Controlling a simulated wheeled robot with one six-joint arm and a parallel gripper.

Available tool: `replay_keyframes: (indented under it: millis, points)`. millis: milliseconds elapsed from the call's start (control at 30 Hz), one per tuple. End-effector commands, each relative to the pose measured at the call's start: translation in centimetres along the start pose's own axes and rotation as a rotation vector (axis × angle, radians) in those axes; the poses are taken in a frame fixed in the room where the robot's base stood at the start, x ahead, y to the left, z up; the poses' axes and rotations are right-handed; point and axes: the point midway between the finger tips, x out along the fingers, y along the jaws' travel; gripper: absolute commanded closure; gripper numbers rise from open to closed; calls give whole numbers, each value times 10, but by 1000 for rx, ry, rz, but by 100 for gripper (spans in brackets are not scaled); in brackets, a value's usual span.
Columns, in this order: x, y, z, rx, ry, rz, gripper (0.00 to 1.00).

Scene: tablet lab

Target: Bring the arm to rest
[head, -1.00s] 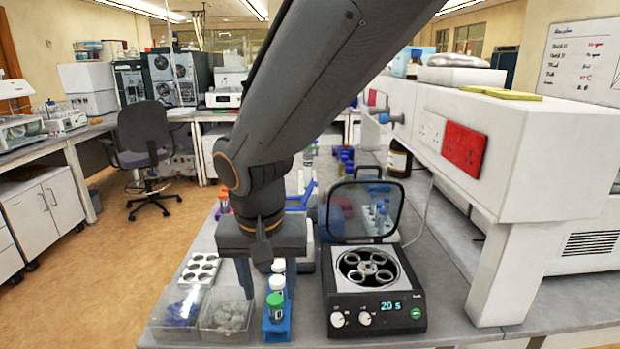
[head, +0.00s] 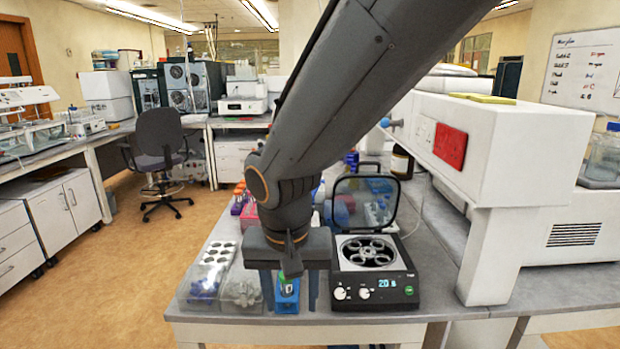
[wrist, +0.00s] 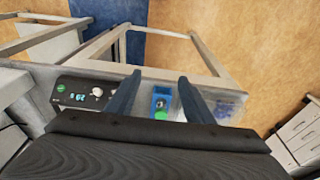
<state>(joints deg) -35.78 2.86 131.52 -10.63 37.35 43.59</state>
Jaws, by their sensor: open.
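My gripper (head: 289,299) is open and empty, pointing down at the front of the bench. In the head view its fingers stand either side of a blue tube rack (head: 287,303). The wrist view shows my gripper (wrist: 158,76) with the blue rack (wrist: 161,98) and a green cap (wrist: 160,114) between the fingers in the picture. The fingers look apart from the rack, but their height above it is hard to judge. My gripper body hides most of the rack's tubes in the head view.
Right of my gripper stands a black centrifuge (head: 375,293), lid (head: 362,206) raised, display reading 20. Clear boxes (head: 241,291) and a white holed block (head: 219,252) lie to the left. A white instrument (head: 510,160) stands at right. Floor (head: 120,270) is open at left.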

Motion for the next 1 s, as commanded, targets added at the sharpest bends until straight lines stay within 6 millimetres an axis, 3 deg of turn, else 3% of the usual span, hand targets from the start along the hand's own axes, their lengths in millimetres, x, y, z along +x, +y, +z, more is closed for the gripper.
replay_keyframes:
  millis: [367,467,700,800,1000]
  points:
    - [28,68,-5,5,-29,3,52]
    - [38,96,-3,6,-39,4,52]
    - [68,182,17,13,-60,-1,52]
    - [76,206,27,13,-63,-2,52]
    - [82,226,37,7,-64,-4,52]
